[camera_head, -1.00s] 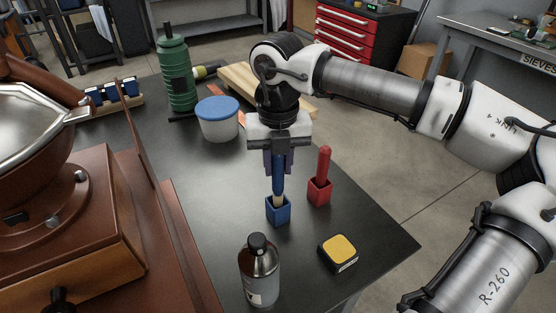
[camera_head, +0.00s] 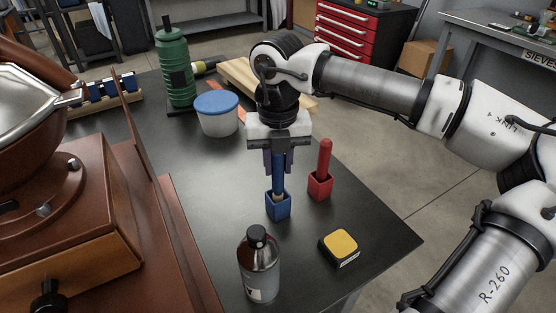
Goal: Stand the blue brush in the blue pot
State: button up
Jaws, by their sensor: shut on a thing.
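The blue brush (camera_head: 279,178) is upright, with its lower end inside the blue pot (camera_head: 278,208). The pot is a small square blue cup standing on the black table. My gripper (camera_head: 279,168) points straight down above the pot and is shut on the upper part of the brush handle. The pot's walls hide the brush's lower tip, so I cannot tell whether it touches the bottom.
A red pot (camera_head: 320,188) with a red brush stands just right of the blue pot. A grey bottle (camera_head: 259,264) and a yellow-topped block (camera_head: 340,246) are in front. A blue-lidded tub (camera_head: 217,115) is behind. A brown roaster (camera_head: 70,210) fills the left.

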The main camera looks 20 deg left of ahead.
jog(key=shift+f+b, duration=1.05)
jog(key=shift+f, duration=0.15)
jog(key=o, duration=1.1)
jog(key=shift+c, duration=0.2)
jog(key=shift+r, duration=0.1)
notch_tip(320, 180, up, 14)
jog(key=shift+f+p, duration=0.15)
jog(key=shift+p, duration=0.8)
